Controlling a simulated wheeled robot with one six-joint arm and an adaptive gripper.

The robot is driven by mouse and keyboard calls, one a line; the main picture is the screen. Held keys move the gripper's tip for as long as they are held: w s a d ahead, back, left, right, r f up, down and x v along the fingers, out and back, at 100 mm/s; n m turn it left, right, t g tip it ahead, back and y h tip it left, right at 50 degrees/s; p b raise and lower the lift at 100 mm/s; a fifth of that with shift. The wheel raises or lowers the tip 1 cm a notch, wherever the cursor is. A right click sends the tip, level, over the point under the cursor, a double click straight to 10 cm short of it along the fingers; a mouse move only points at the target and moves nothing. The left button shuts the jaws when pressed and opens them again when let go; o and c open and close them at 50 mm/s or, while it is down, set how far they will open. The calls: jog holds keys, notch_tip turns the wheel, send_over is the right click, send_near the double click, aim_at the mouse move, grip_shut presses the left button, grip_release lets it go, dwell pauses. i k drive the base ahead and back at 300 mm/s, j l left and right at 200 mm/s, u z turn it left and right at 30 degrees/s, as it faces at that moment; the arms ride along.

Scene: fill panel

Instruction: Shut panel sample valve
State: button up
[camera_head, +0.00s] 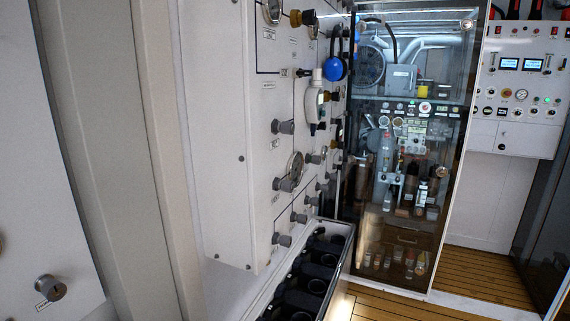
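The white fill panel (225,130) stands at the left centre, seen at a steep angle. Several grey knobs (283,127) stick out of its face, with small labels beside them that are too small to read. Black knobs (303,18) sit near its top. A round gauge (295,165) is among the lower knobs. A blue round part (334,69) and a white device (313,106) are at the panel's far side. I cannot tell which knob is the sample valve, or whether it is open or shut. My gripper is not in view.
An open rack with black round sockets (318,286) stands below the panel. A glass-fronted compressor cabinet (405,160) is behind it. A control panel with displays (520,85) is at the right. Wooden floor (390,304) shows clear at the lower right.

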aim_at(315, 159)
jog(key=i+l+u, duration=0.15)
jog(key=i+l, duration=0.35)
jog(key=i+l+u, duration=0.2)
jog(key=i+l, duration=0.25)
jog(key=i+l+u, duration=0.15)
jog(key=i+l, duration=0.3)
jog(key=l, duration=0.25)
